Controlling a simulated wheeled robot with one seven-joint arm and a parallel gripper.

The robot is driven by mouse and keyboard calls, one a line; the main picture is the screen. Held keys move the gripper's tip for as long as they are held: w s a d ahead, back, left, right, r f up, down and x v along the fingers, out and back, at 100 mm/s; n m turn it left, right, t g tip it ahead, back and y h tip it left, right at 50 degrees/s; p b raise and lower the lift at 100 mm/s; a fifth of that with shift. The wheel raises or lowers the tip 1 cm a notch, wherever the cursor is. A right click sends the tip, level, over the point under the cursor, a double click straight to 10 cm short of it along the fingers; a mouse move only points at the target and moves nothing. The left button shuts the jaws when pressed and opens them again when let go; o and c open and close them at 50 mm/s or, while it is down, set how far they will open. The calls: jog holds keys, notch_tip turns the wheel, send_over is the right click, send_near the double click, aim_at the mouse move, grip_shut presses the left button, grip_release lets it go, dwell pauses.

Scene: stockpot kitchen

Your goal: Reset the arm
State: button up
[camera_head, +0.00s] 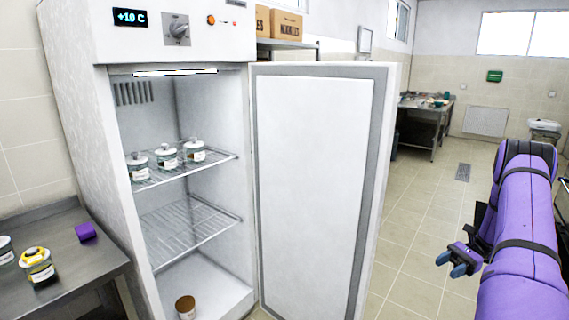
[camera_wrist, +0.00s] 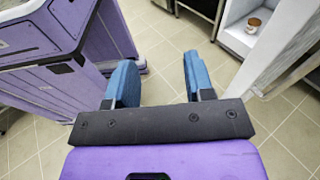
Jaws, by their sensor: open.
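My purple arm is folded at the right side of the head view, clear of the fridge. My gripper (camera_head: 453,262) has blue fingertips and hangs in free air over the tiled floor. In the wrist view my gripper (camera_wrist: 160,88) is open, with bare floor between its fingers and nothing held. The fridge (camera_head: 165,160) stands open at the left. Its white door (camera_head: 315,185) is swung out between the cabinet and my arm, apart from my gripper.
Three jars (camera_head: 167,156) stand on the fridge's upper wire shelf; a brown-topped tub (camera_head: 186,307) is at the bottom. A metal table (camera_head: 75,262) at left holds jars and a purple block (camera_head: 86,232). The floor (camera_head: 415,225) beyond the door is free.

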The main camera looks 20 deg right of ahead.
jog(key=w+a+r+n+g+h, duration=0.2)
jog(key=a+r+n+h, duration=0.25)
jog(key=a+r, duration=0.75)
jog(key=w+a+r+n+g+h, duration=0.1)
jog(key=w+a+r+n+h, duration=0.3)
jog(key=a+r, duration=0.85)
jog(key=s+a+r+n+t+h, duration=0.4)
jog(key=s+a+r, duration=0.3)
jog(key=s, duration=0.3)
jog(key=s+a+r+n+t+h, duration=0.4)
jog(key=s+a+r, duration=0.3)
jog(key=s, duration=0.4)
jog(key=shift+a+n, duration=0.55)
jog(key=shift+a, duration=0.15)
